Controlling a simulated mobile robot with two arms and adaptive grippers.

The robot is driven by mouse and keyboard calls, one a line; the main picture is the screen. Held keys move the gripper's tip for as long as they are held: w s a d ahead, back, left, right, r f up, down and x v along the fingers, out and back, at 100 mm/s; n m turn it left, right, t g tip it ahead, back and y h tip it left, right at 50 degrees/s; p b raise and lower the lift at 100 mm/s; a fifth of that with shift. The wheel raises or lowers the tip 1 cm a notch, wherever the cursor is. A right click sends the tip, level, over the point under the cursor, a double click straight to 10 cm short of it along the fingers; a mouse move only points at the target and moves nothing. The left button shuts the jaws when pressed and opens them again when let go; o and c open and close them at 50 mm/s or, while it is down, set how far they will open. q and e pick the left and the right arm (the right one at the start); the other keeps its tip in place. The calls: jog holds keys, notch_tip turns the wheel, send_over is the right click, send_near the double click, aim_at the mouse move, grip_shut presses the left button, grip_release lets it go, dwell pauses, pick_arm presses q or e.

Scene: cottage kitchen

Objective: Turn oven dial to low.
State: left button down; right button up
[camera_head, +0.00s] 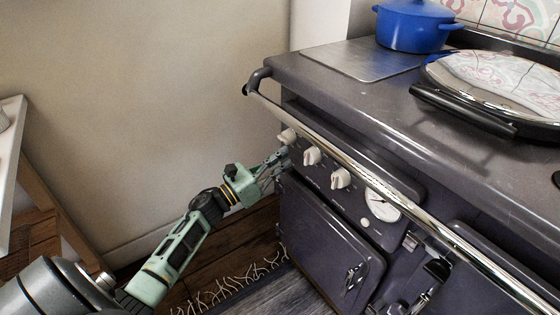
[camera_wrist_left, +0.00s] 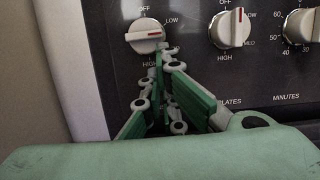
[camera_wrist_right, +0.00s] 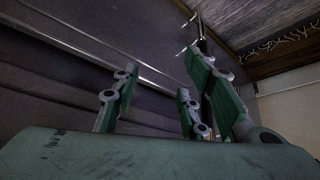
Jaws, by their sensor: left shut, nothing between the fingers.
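The stove's leftmost dial (camera_wrist_left: 146,36) is a white knob marked OFF, LOW and HIGH in the left wrist view. Its red mark points right, a little below the word LOW. Any name under it is hidden by my gripper. It also shows in the head view (camera_head: 287,136). My left gripper (camera_wrist_left: 163,52) is shut and empty, its tips at the dial's lower right edge; I cannot tell whether they touch. It shows in the head view too (camera_head: 281,157). My right gripper (camera_wrist_right: 158,80) has its fingers apart and empty, beside a dark surface.
A middle dial (camera_wrist_left: 230,28) and a minutes dial (camera_wrist_left: 302,28) sit to the right. A chrome rail (camera_head: 360,172) runs in front of the dark stove (camera_head: 440,110). A blue pot (camera_head: 412,28) and a round lid (camera_head: 500,80) are on top.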

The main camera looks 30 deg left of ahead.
pick_arm(q)
jog(key=shift+s+d+r+n+y+p, duration=0.15)
jog(key=shift+r+n+p, duration=0.2)
jog(key=shift+n+p, duration=0.2)
jog(key=shift+d+r+n+y+p, duration=0.15)
jog(key=shift+r+n+p, duration=0.25)
jog(key=shift+n, duration=0.15)
jog(key=shift+s+d+r+n+y+p, duration=0.1)
jog(key=shift+d+r+n+y+p, duration=0.1)
jog(key=shift+n+p, duration=0.3)
jog(key=shift+s+d+r+n+y+p, duration=0.1)
jog(key=shift+d+r+n+y+p, duration=0.15)
jog(key=shift+n, duration=0.35)
pick_arm(e)
jog(key=s+d+g, duration=0.2)
jog(key=s+g, duration=0.1)
jog(key=s, duration=0.3)
pick_arm(q)
jog(key=n, duration=0.1)
jog(key=n+p, duration=0.1)
jog(key=shift+d+f+n+y, duration=0.1)
jog(key=shift+f+n+y, duration=0.2)
jog(key=shift+y, duration=0.05)
pick_arm(e)
jog(key=f, duration=0.2)
jog(key=w+f, duration=0.1)
jog(key=shift+w+a+f+h, duration=0.1)
jog(key=shift+a+f+h, duration=0.05)
jog(key=shift+f+h, duration=0.2)
